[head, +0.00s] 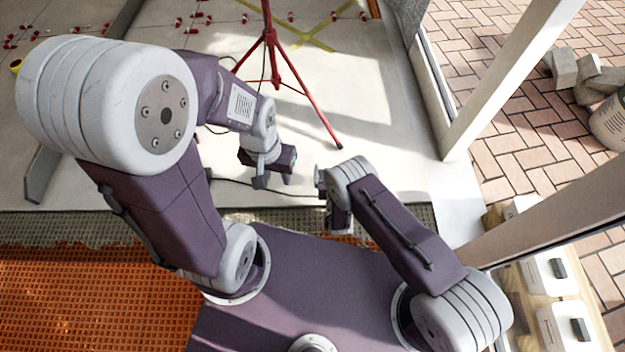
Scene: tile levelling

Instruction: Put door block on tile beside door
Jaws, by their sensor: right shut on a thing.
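My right gripper (331,200) is low over the floor near the front edge of the pale tiles. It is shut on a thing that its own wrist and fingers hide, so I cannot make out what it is. My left gripper (273,181) is to the left of it, pointing down over the tiles, with its fingers apart and nothing visible between them. The pale tile floor (390,150) reaches to the door opening on the right, with its white frame post (508,75). I cannot pick out the door block for certain.
A red tripod (270,40) stands on the tiles beyond my grippers. Red clips (198,18) and yellow tape (310,38) lie further back. Orange matting (80,295) covers the floor at front left. Stone blocks (563,67) and a bucket (609,122) are outside on brick paving.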

